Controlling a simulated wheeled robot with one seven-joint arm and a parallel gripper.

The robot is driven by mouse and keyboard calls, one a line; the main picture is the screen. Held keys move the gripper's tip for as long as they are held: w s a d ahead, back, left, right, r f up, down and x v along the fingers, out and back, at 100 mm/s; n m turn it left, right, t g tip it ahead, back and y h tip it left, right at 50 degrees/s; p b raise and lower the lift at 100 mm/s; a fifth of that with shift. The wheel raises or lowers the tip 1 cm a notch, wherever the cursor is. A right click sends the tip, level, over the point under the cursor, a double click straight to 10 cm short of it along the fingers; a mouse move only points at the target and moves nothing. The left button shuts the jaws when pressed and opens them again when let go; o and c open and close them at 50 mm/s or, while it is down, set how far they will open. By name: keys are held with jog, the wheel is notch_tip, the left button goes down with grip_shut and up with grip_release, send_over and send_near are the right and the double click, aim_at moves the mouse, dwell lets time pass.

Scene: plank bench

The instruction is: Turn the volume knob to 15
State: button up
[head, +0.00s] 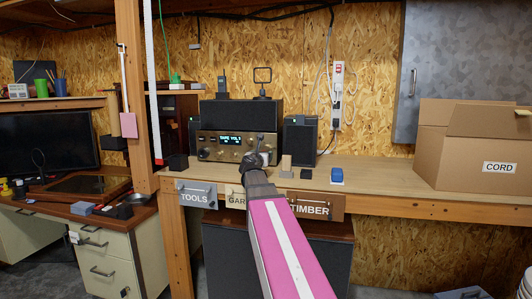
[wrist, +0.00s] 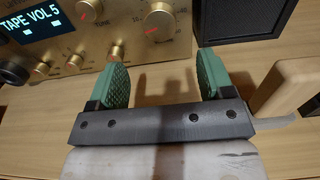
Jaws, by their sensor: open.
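A brass-fronted amplifier (head: 212,153) stands on the bench against the back wall; its blue-lit display reads "TAPE VOL 5" in the wrist view (wrist: 37,24). A large brass knob (wrist: 158,20) with a red mark sits at the right of the panel in the wrist view; I take it as the volume knob. Smaller knobs (wrist: 116,52) sit left of it. My gripper (wrist: 160,75) is open and empty, its two green-padded fingers pointing at the panel. The large knob lies ahead of the gap, apart from both fingers. In the head view my gripper (head: 264,152) hides the panel's right part.
A black speaker (head: 300,136) stands right of the amplifier. A wooden block (head: 286,162) is close to my gripper's right side in the wrist view (wrist: 285,85). A blue item (head: 336,176) and a cardboard box (head: 450,150) lie further right, with clear bench between.

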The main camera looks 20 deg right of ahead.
aim_at(267, 150)
jog(key=x, duration=0.8)
jog(key=shift+w+d, duration=0.1)
jog(key=c, duration=0.9)
